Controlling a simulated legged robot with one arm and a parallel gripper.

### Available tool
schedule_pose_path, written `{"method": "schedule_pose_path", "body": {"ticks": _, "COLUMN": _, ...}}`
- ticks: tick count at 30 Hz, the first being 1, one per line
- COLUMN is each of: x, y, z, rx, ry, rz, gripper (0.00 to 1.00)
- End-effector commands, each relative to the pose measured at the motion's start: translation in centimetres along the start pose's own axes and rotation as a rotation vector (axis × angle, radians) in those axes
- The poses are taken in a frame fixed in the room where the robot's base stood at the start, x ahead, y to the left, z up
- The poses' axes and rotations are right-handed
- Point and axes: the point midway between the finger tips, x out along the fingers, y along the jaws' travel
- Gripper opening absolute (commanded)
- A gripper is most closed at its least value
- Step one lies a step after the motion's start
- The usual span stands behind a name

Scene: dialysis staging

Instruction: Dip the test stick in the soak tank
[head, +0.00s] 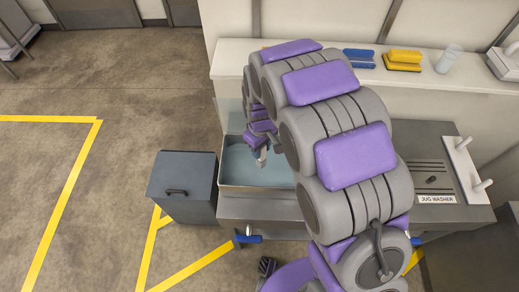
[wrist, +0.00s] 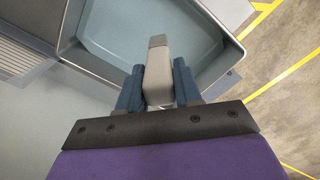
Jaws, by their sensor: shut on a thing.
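My gripper (wrist: 158,86) is shut on the test stick (wrist: 157,68), a pale grey block with a darker grey end, held between two blue fingers in the wrist view. The soak tank (head: 222,177) is a metal basin with pale blue-grey liquid, left of my arm in the head view. It also shows in the wrist view (wrist: 70,28). The stick's far end appears over the liquid; I cannot tell whether it touches it. In the head view my gripper (head: 262,160) is small and over the tank, partly hidden by my arm.
A dark lidded bin (head: 182,188) stands left of the tank. A jug washer (head: 436,199) with a white handle bar is on the right. Yellow lines mark the open floor at left.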

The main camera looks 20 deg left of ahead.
Motion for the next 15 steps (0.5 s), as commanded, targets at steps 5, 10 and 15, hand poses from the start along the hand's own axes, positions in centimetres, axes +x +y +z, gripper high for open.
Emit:
{"method": "schedule_pose_path", "body": {"ticks": 5, "x": -1.4, "y": 0.0, "z": 0.0, "rx": 0.0, "ry": 0.0, "rz": 0.0, "gripper": 0.04}}
{"method": "schedule_pose_path", "body": {"ticks": 10, "x": -2.5, "y": -0.1, "z": -0.1, "rx": 0.0, "ry": -0.004, "rz": 0.0, "gripper": 0.04}}
{"method": "schedule_pose_path", "body": {"ticks": 15, "x": -3.7, "y": -0.1, "z": -0.1, "rx": 0.0, "ry": -0.003, "rz": 0.0, "gripper": 0.04}}
